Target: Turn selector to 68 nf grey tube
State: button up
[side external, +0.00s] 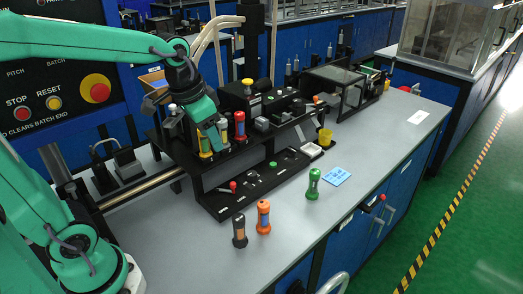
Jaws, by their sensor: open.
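My gripper (214,145) is green and points down at the black rack, close to the tubes standing there; its jaws are open. A dark grey tube (239,231) stands upright on the grey bench top, well in front of the gripper and apart from it. I cannot make out any label on it. A selector is not clearly identifiable. A small red-tipped lever (233,186) sits on the low black plate (255,188), and a green button (272,163) lies further along that plate. Part of the rack is hidden behind my gripper.
A yellow tube (204,145) and a red tube (240,126) stand in the rack by my gripper. The front right bench top is free.

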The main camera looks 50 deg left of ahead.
jog(key=w+a+f+m+g, duration=0.2)
jog(key=w+f, duration=0.3)
jog(key=w, duration=0.4)
jog(key=m+g, duration=0.1)
jog(key=g, duration=0.1)
send_over(252, 173)
notch_tip(252, 173, down, 8)
jog(key=shift+a, duration=0.1)
jog(key=shift+f, duration=3.9)
jog(key=c, duration=1)
